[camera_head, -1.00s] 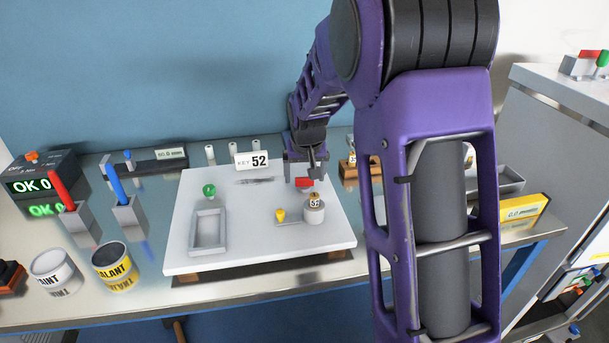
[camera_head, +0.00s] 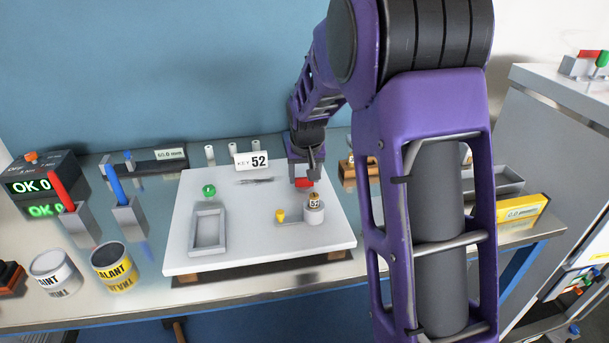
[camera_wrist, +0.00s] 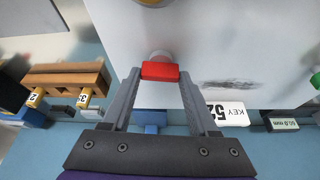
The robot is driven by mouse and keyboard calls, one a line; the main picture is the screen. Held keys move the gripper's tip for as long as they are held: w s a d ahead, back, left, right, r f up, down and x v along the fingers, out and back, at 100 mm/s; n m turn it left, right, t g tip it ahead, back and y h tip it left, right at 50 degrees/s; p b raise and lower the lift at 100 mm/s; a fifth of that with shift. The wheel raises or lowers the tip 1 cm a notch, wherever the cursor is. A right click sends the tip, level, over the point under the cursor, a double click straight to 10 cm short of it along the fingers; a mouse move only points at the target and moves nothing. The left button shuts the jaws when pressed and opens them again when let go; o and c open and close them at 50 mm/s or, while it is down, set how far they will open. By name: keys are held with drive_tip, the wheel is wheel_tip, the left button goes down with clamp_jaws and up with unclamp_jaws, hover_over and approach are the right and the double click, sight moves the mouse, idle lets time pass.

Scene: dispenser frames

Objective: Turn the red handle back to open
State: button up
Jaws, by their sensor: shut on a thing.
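The red handle (camera_head: 304,182) is a short red bar near the back right of the white board (camera_head: 260,262). In the wrist view the red handle (camera_wrist: 160,71) lies crosswise between my fingertips, with a pale round base just beyond it. My gripper (camera_head: 304,176) reaches down from above at the back of the board, and its two fingers are shut on the handle's ends. The wrist view shows the fingers of my gripper (camera_wrist: 158,76) on both sides of it. The handle's underside is hidden.
On the board, a round grey holder with a "52" tag (camera_head: 314,212), a yellow knob (camera_head: 280,215), a green knob (camera_head: 209,190) and a grey tray (camera_head: 194,232) stand in front of the handle. A "KEY 52" sign (camera_head: 251,161) stands behind. A wooden key rack (camera_wrist: 70,77) is beside the board.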

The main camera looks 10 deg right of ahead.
drive_tip(key=shift+m, duration=0.3)
drive_tip(key=m+h, duration=0.1)
drive_tip(key=m, duration=0.2)
drive_tip(key=shift+a, duration=0.2)
drive_tip(key=m+h, duration=0.1)
drive_tip(key=m, duration=0.1)
drive_tip(key=m+g, duration=0.1)
drive_tip(key=m, duration=0.1)
drive_tip(key=shift+w+h, duration=0.15)
drive_tip(key=shift+h, duration=0.25)
drive_tip(key=m+g, duration=0.1)
drive_tip(key=m, duration=0.2)
drive_tip(key=m+g+h+p, duration=0.1)
drive_tip(key=m, duration=0.1)
drive_tip(key=shift+w+r+m, duration=0.1)
drive_tip(key=shift+m, duration=0.3)
drive_tip(key=shift+a+m+g+p, duration=0.1)
drive_tip(key=shift+m+g+p, duration=0.7)
drive_tip(key=shift+m, duration=0.7)
drive_tip(key=shift+w, duration=0.1)
drive_tip(key=o, duration=1.4)
